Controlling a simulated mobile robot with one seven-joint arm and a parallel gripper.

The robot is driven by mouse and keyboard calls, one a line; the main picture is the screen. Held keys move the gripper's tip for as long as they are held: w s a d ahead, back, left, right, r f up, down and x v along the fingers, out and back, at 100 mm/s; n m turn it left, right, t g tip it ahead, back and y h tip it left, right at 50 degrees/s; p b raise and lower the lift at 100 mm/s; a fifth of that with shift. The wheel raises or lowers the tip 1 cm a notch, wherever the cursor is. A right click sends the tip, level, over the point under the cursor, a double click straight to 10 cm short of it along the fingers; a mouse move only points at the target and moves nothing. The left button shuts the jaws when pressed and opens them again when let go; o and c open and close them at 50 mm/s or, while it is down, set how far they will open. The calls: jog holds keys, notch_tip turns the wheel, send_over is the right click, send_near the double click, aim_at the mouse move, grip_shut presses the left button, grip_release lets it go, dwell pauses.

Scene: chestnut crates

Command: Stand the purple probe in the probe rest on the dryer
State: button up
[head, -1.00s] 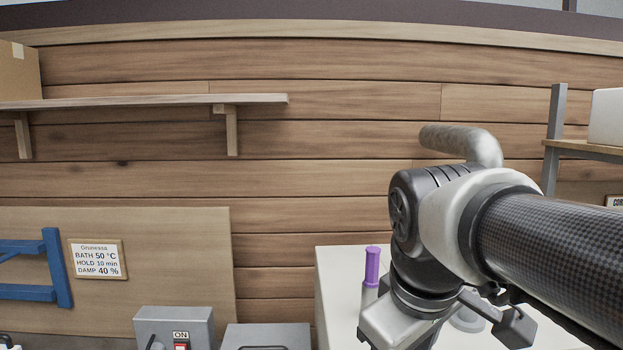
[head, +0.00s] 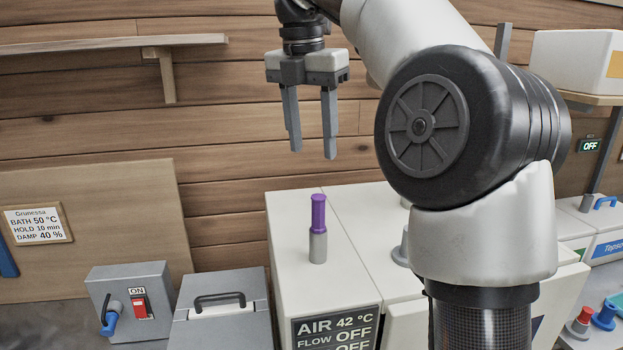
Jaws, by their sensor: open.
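The purple probe (head: 318,212) stands upright in a grey cylindrical holder, the probe rest (head: 318,247), on top of the white dryer (head: 299,281), near its left side. My gripper (head: 313,154) is raised above and slightly left of the probe in the head view. Its two fingers point down, spread apart, with nothing between them. A clear gap shows between the fingertips and the probe's top. The probe's lower end is hidden inside the rest.
A grey switch box (head: 133,305) with a blue lever and a grey lidded box (head: 222,314) stand left of the dryer. A wooden shelf (head: 110,43) juts from the wall. Red and blue knobbed items (head: 603,316) sit at far right. My arm hides part of the dryer.

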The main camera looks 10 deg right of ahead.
aim_at(318, 197)
jog(key=f+b, duration=0.1)
jog(key=f, duration=0.4)
jog(key=w+d+f+b, duration=0.1)
jog(key=f, duration=0.4)
jog(key=f+b, duration=0.1)
jog(key=f, duration=0.5)
jog(key=shift+w+d, duration=0.3)
jog(key=shift+d, duration=0.05)
grip_shut()
jog(key=shift+r+p, duration=0.6)
jog(key=shift+r, duration=0.05)
